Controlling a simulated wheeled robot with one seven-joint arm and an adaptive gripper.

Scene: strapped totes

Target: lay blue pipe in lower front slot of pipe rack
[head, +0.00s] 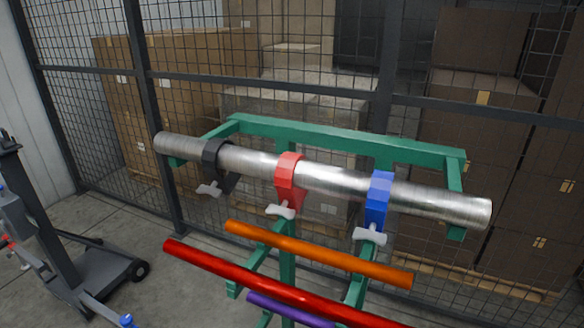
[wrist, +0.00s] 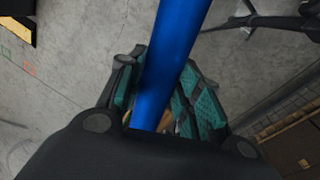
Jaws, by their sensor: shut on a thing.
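The blue pipe (wrist: 172,62) shows in the wrist view. It runs from the top edge down between the fingers of my gripper (wrist: 162,78). The teal finger pads are shut on it, one on each side. My gripper and the blue pipe do not show in the head view. The green pipe rack (head: 300,132) stands in the middle of the head view. An orange pipe (head: 320,255), a red pipe (head: 270,285) and a purple pipe (head: 285,311) lie across it. Its lower part is cut off by the bottom edge, so I cannot tell which front slots are free.
A thick silver pipe (head: 335,179) lies across the rack's top, with black (head: 216,160), red (head: 289,178) and blue (head: 378,198) clamps around it. A mesh fence (head: 190,77) and stacked cartons (head: 183,110) stand behind. Bare floor (head: 135,290) shows to the left.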

